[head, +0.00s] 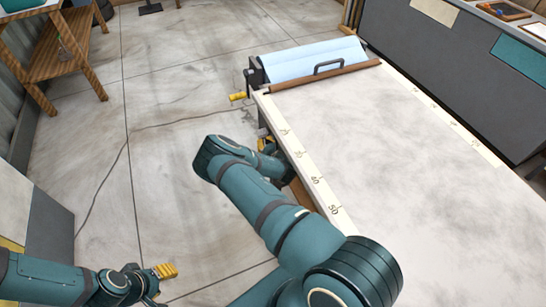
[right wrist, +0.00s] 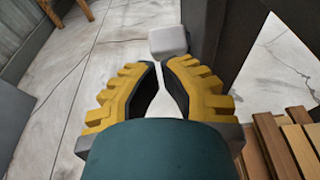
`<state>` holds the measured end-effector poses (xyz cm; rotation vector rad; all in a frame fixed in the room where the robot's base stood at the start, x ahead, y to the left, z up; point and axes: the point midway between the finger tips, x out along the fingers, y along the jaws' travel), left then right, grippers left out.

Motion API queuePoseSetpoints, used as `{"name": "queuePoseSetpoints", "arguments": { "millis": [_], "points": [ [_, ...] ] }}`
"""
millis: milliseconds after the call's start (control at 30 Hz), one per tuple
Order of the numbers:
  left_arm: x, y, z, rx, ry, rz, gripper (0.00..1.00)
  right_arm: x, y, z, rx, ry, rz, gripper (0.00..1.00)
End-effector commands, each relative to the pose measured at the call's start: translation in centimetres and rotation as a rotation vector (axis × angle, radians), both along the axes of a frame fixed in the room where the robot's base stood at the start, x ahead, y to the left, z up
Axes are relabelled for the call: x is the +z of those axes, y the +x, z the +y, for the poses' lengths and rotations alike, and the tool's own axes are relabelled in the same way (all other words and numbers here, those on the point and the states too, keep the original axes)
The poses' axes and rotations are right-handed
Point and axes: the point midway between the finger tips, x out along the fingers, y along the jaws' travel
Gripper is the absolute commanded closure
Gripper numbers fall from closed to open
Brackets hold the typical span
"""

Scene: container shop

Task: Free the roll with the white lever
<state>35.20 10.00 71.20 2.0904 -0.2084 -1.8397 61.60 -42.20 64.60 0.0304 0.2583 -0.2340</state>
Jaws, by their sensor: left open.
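The light blue roll (head: 312,61) lies across the far end of the long table, a brown bar and dark handle before it. A white block-shaped knob (right wrist: 168,42), apparently the white lever's end, is just beyond my right fingertips in the right wrist view, beside a dark post. I cannot make it out in the head view. My right gripper (right wrist: 157,66) has a narrow gap between its yellow fingers, with nothing held. In the head view its arm hides most of it beside the table's left edge. My left gripper (head: 165,271) is open and empty at lower left.
The pale table (head: 400,140) has a numbered scale along its left edge. A yellow part (head: 238,96) sticks out left of the roll's dark bracket. Wooden slats (right wrist: 285,145) lie right of my right fingers. A wooden shelf (head: 60,60) stands far left. Floor between is open, with a cable.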

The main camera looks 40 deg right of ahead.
Motion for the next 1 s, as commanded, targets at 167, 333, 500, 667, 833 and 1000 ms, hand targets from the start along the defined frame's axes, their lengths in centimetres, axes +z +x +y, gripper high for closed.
{"name": "queuePoseSetpoints", "arguments": {
  "millis": [167,333,500,667,833,1000],
  "points": [
    [0.0,0.0,0.0,0.0,0.0,0.0,0.53,-0.1,-4.1,1.0,0.0,-0.001,0.005,1.0],
    [0.0,0.0,0.0,0.0,0.0,0.0,0.53,-0.1,-6.9,1.7,-0.001,0.0,0.005,1.0],
    [0.0,0.0,0.0,0.0,0.0,0.0,0.53,-0.1,-8.4,2.0,0.0,0.0,0.001,1.0],
    [0.0,0.0,0.0,0.0,0.0,0.0,0.53,-0.1,-8.8,2.1,-0.001,0.0,0.001,1.0],
    [0.0,0.0,0.0,0.0,0.0,0.0,0.53,-0.1,-8.8,2.1,-0.001,0.001,0.001,1.0],
    [0.1,0.0,0.0,0.0,0.0,0.0,0.53,-0.3,-8.9,2.2,0.0,0.0,0.004,1.0]
  ]
}}
